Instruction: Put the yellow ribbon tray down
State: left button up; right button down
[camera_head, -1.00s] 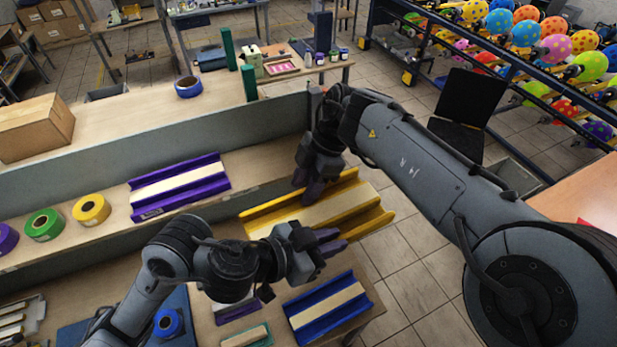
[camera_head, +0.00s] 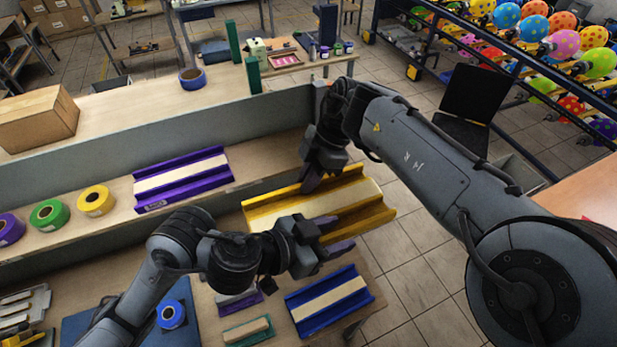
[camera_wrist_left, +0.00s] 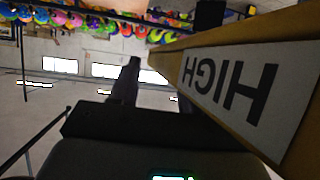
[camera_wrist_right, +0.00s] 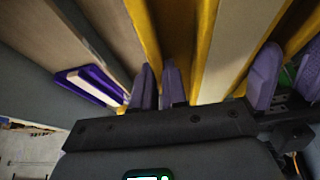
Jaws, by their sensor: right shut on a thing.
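The yellow ribbon tray (camera_head: 355,193) has a cream strip along its middle. It is near the right end of the workbench, its right end reaching past the bench edge over the floor. I cannot tell whether it rests on the bench. My right gripper (camera_head: 320,182) is shut on its far wall, which shows between the close fingers in the right wrist view (camera_wrist_right: 158,88). My left gripper (camera_head: 334,236) is open at the near wall, fingers apart on either side of it. A "HIGH" label on the tray (camera_wrist_left: 172,62) shows in the left wrist view.
A purple tray (camera_head: 182,178) lies on the shelf to the left, beside yellow (camera_head: 96,200), green (camera_head: 49,214) and purple (camera_head: 8,229) ribbon rolls. A blue tray (camera_head: 328,299) and a green one (camera_head: 247,331) lie nearer. A grey panel (camera_head: 225,130) stands behind.

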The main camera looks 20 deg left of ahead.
pick_arm(q)
jog(key=shift+r, duration=0.1)
notch_tip(320, 180, up, 7)
jog(key=shift+r, duration=0.2)
jog(key=s+d+f+n+y, duration=0.1)
jog(key=s+f+n, duration=0.15)
jog(key=f, duration=0.45)
jog(key=s+d+f+n, duration=0.2)
jog(key=f+n, duration=0.2)
jog(key=f, duration=0.4)
jog(key=s+a+f+g+y, duration=0.3)
jog(key=s+a+f, duration=0.3)
jog(key=a+f, duration=0.2)
jog(key=s+a+f+g+y, duration=0.3)
jog(key=s+a+f, duration=0.3)
jog(key=a+f, duration=0.2)
jog(key=shift+s+a+y, duration=0.4)
jog(key=shift+a+y, duration=0.1)
jog(key=shift+a, duration=0.7)
jog(key=shift+w+d+r+m, duration=0.1)
jog(key=shift+w+m, duration=0.05)
jog(key=shift+m, duration=0.1)
